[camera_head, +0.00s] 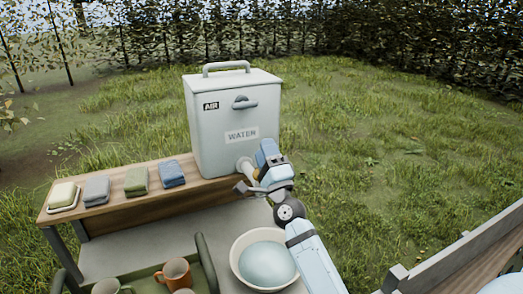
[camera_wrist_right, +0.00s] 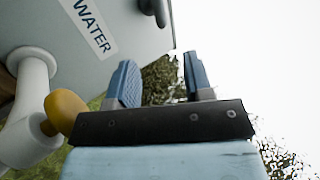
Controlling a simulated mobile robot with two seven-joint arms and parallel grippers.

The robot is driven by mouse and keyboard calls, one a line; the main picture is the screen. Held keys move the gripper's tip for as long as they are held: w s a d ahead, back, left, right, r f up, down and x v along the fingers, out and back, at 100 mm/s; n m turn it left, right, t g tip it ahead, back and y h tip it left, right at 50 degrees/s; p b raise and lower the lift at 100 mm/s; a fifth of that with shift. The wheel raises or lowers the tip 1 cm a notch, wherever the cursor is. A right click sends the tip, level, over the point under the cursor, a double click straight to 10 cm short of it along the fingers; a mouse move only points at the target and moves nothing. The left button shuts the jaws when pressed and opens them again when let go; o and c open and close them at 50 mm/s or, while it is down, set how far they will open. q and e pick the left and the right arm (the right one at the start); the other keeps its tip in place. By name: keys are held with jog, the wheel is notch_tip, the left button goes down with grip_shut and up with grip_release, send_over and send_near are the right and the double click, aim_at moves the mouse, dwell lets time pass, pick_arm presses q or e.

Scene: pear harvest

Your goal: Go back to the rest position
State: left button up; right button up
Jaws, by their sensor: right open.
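My right gripper (camera_head: 268,150) is beside the lower right corner of the grey water tank (camera_head: 233,110). In the right wrist view its two blue fingers (camera_wrist_right: 160,82) are apart, with nothing between them. The tank's white spigot (camera_wrist_right: 32,95) and its yellow knob (camera_wrist_right: 66,110) are left of the gripper there, the knob close to the gripper's dark base; I cannot tell whether they touch. In the head view the spigot (camera_head: 246,168) is partly hidden by my gripper. My left gripper is not in view.
A wooden shelf (camera_head: 115,212) carries the tank and several folded cloths (camera_head: 136,182). Below the spigot, a white basin (camera_head: 238,262) holds water. A green crate (camera_head: 207,265) with mugs (camera_head: 177,272) is at lower left. A wooden-edged structure (camera_head: 450,255) is at lower right. Open grass lies beyond.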

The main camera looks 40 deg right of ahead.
jog(key=s+a+f+n+g+y, duration=0.5)
jog(key=a+f+n, duration=0.2)
jog(key=f+n, duration=0.1)
jog(key=s+a+f+n+g+y, duration=0.4)
jog(key=a+f+n+y, duration=0.1)
jog(key=a+f+n, duration=0.25)
jog(key=s+f+n+g+h, duration=0.2)
jog(key=s+f+n+g, duration=0.3)
jog(key=s, duration=0.6)
jog(key=s+f+n+g+h, duration=0.25)
jog(key=s+f+g, duration=0.4)
jog(key=s, duration=0.55)
jog(key=w+a+f+n+t+y+p, duration=0.1)
jog(key=w+a+f+t+y+p, duration=0.2)
jog(key=w+a+f+t+p, duration=0.2)
notch_tip(320, 180, down, 3)
jog(key=shift+w+a+f+t+y, duration=0.15)
jog(key=shift+w+a+t+y, duration=0.2)
jog(key=shift+w+a+t, duration=0.65)
